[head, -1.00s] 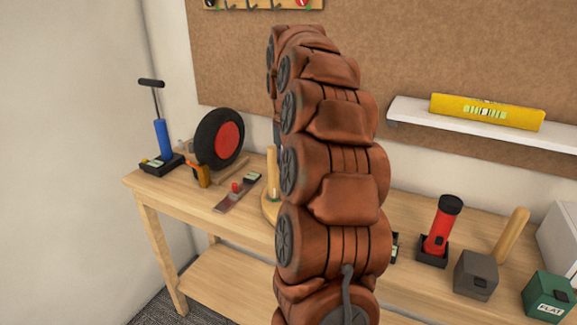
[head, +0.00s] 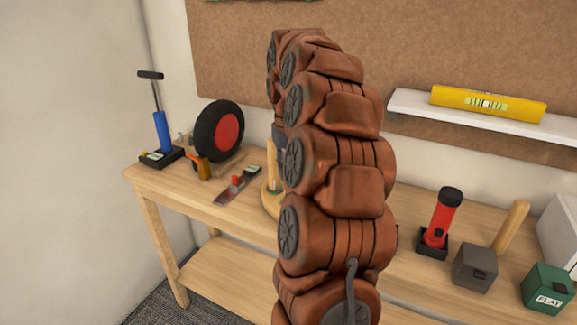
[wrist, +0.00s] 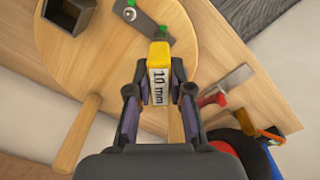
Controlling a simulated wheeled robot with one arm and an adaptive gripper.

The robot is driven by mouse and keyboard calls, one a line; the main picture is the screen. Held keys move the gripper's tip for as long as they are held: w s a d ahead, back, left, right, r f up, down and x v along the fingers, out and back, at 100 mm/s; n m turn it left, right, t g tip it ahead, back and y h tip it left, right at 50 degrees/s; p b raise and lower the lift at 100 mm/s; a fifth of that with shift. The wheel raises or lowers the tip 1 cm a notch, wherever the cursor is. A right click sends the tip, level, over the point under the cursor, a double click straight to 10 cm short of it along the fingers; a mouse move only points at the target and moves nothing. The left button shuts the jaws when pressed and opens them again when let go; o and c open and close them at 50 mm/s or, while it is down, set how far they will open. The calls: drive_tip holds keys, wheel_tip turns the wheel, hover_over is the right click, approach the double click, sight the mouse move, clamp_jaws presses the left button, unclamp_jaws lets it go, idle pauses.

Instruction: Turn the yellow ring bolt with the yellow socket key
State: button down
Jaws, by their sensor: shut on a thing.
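The yellow socket key (wrist: 158,52) with its "10 mm" label is between the fingers of my gripper (wrist: 159,100) in the wrist view. My gripper is shut on it. The key's far end is over a round wooden board (wrist: 100,60), close to a grey strip (wrist: 149,27) with a silver bolt head and green marks. I cannot make out a yellow ring bolt; the key may cover it. In the head view my arm hides the gripper and key, and only the left edge of the round board (head: 268,203) with a wooden post (head: 272,165) shows.
A shelf holds a yellow level (head: 487,104).

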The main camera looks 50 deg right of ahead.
drive_tip(key=n+p, duration=0.3)
drive_tip(key=n, duration=0.2)
drive_tip(key=shift+r, duration=0.1)
drive_tip(key=shift+n+p, duration=1.3)
drive_tip(key=shift+n, duration=1.1)
drive_tip(key=shift+d+n+p, duration=0.1)
drive_tip(key=shift+n+p, duration=1.9)
drive_tip(key=shift+n, duration=1)
drive_tip(key=shift+n+p, duration=0.9)
drive_tip(key=shift+n, duration=0.9)
drive_tip(key=shift+m+b, duration=0.4)
drive_tip(key=shift+m, duration=0.2)
drive_tip(key=shift+r+p, duration=0.95)
drive_tip(key=shift+r, duration=1.25)
